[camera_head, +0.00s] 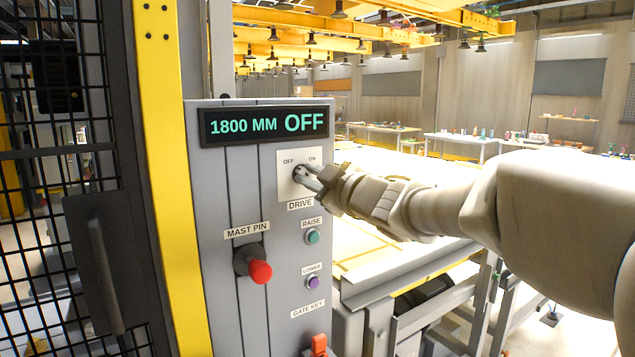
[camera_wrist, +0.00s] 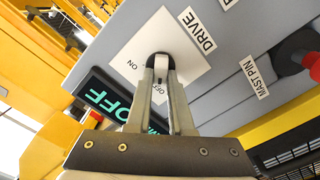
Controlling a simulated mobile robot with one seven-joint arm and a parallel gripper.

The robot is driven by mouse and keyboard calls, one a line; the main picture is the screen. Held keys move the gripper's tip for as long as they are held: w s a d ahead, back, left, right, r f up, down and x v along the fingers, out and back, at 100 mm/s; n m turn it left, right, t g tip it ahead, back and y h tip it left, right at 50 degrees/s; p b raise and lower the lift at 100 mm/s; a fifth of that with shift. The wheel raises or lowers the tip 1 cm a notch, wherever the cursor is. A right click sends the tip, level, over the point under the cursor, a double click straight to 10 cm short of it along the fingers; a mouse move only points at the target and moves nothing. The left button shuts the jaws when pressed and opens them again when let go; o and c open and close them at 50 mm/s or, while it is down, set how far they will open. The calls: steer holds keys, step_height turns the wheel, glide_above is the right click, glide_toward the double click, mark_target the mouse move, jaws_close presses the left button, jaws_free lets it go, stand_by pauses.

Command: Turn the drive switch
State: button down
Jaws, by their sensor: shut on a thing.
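The drive switch (camera_head: 300,174) sits on a white plate labelled OFF and ON, above the DRIVE label on the grey control panel (camera_head: 219,230). My gripper (camera_head: 306,176) reaches in from the right and is shut on the switch, hiding much of it. In the wrist view both fingers of my gripper (camera_wrist: 160,75) close around the dark switch (camera_wrist: 160,60) at the white plate (camera_wrist: 185,75). The knob's exact angle is hard to tell. The display (camera_head: 265,126) above reads 1800 MM OFF.
Below the switch are a green RAISE button (camera_head: 312,236), a purple LOWER button (camera_head: 313,283) and an orange-red part (camera_head: 319,344). A red MAST PIN knob (camera_head: 260,271) juts out lower left. A yellow post (camera_head: 165,150) and black mesh gate (camera_head: 60,200) stand left.

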steer(key=shift+n, duration=0.4)
steer(key=c, duration=0.8)
jaws_free()
steer(key=p+v, duration=0.1)
steer(key=v, duration=1.6)
steer(key=shift+s, duration=0.2)
steer(key=shift+d, duration=0.15)
